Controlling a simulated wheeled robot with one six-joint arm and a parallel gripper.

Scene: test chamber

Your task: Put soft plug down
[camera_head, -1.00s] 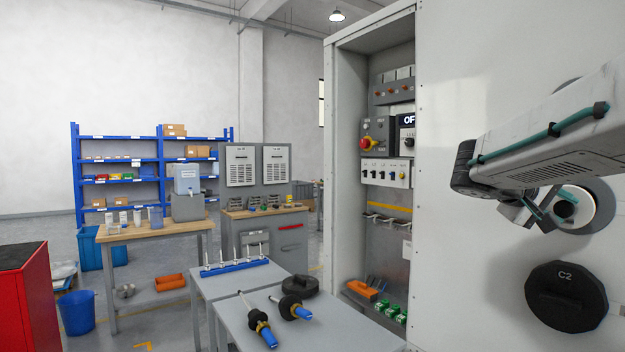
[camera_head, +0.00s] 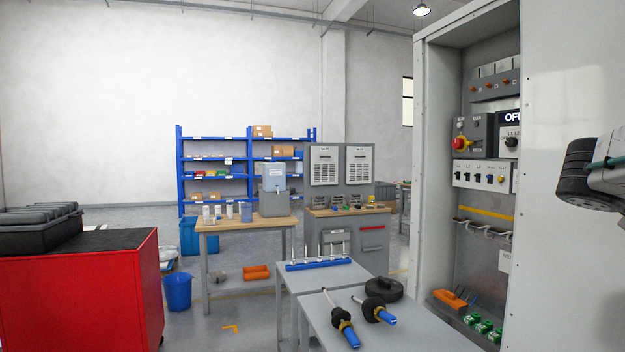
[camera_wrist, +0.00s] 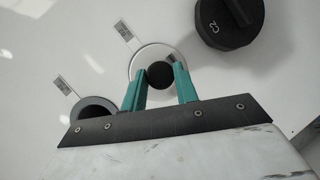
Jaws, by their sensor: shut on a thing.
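In the wrist view my gripper (camera_wrist: 158,84) has its two teal fingers closed on a small dark round thing, which I take to be the soft plug (camera_wrist: 158,73). The plug shows in front of a pale round port (camera_wrist: 142,57) in a white panel. I cannot tell whether it is touching the port or apart from it. In the head view only a piece of my arm shows at the right edge; my gripper and the plug are out of that picture.
A black cap marked C2 (camera_wrist: 229,22) and a dark port (camera_wrist: 95,108) are on the panel near my gripper. A grey table (camera_head: 405,337) holds two black tools with blue ends (camera_head: 345,325) and a black disc (camera_head: 384,288). A red cabinet (camera_head: 80,300) stands left.

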